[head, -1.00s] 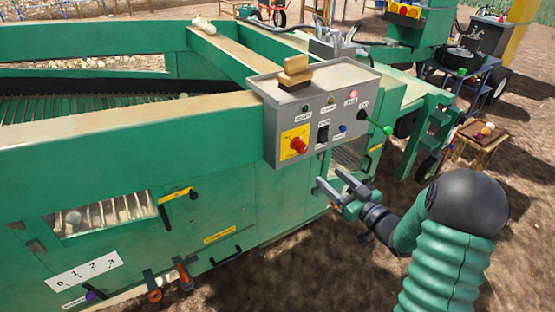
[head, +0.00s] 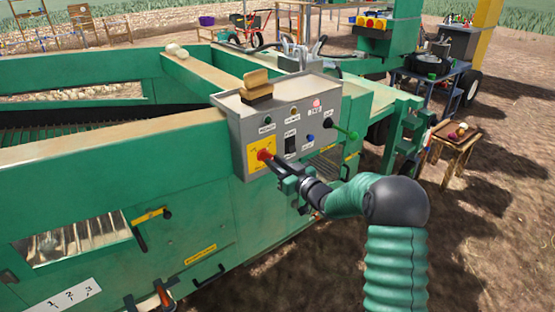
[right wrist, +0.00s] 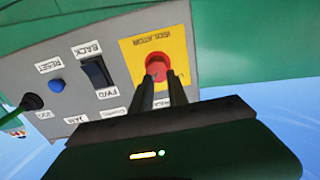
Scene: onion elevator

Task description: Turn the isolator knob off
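The red isolator knob (head: 265,155) sits on a yellow plate (head: 255,163) at the lower left of the grey control box. In the right wrist view the knob (right wrist: 157,66) shows on its plate, labelled ISOLATOR, upside down. My right gripper (head: 276,161) reaches the knob from the front right. In the right wrist view its two dark fingers (right wrist: 160,80) are close together, one on each side of the knob's lower part, with a narrow gap; they look shut on it. The fingers partly hide the knob and the plate's lower edge. My left gripper is not in view.
A tan and black block (head: 257,84) lies on top. The green machine (head: 120,190) fills the left; open dirt lies to the right.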

